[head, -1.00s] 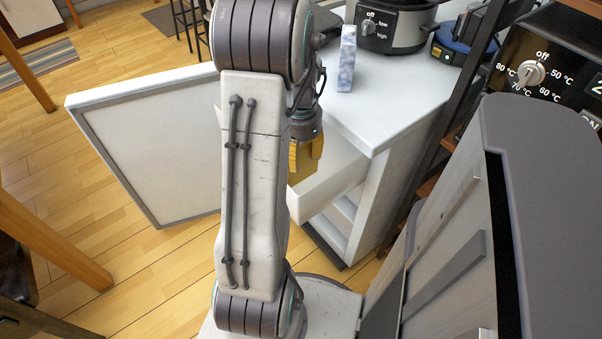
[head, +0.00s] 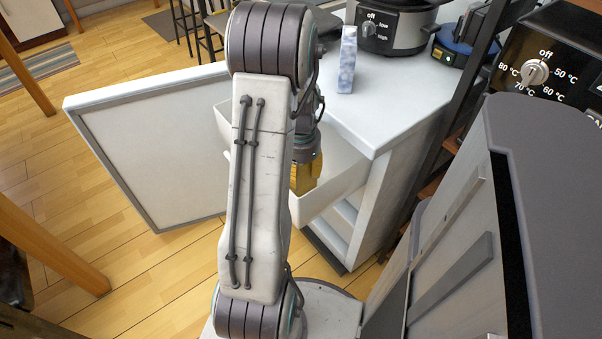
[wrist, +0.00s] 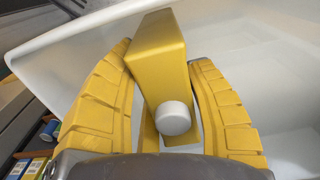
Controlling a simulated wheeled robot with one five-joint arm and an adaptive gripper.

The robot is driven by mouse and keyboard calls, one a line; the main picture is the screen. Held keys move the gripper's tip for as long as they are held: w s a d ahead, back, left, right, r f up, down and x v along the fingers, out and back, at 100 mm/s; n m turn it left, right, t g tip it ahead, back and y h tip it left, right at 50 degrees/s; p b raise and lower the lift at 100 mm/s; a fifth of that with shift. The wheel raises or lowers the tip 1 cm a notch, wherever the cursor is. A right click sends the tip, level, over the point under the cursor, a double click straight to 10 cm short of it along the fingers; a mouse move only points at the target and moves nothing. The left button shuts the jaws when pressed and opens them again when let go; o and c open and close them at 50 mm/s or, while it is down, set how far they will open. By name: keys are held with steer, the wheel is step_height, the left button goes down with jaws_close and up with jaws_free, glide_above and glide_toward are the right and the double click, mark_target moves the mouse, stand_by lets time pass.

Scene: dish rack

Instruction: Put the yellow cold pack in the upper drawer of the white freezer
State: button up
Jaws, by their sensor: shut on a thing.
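My gripper (wrist: 165,75) has yellow ribbed fingers. It is shut on the yellow cold pack (wrist: 160,45), a flat yellow block with a round white cap, seen between the fingers in the wrist view. In the head view my gripper (head: 305,177) points down at the pulled-out upper drawer (head: 335,198), partly behind my arm. The white drawer's wall and inside (wrist: 245,50) surround the pack in the wrist view. How deep the pack sits is hard to tell. The white freezer (head: 375,205) has its door (head: 150,150) swung wide open to the left.
On the freezer's top (head: 395,110) stand a blue-and-white upright box (head: 347,60) and a slow cooker (head: 395,25). A blue-and-black device (head: 455,45) is farther right. A dark shelf post borders the freezer's right side. Wooden floor (head: 70,190) is open at left.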

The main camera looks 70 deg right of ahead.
steer(key=shift+f, duration=0.1)
steer(key=o, duration=1.2)
step_height(320, 180, up, 12)
steer(key=p, duration=0.3)
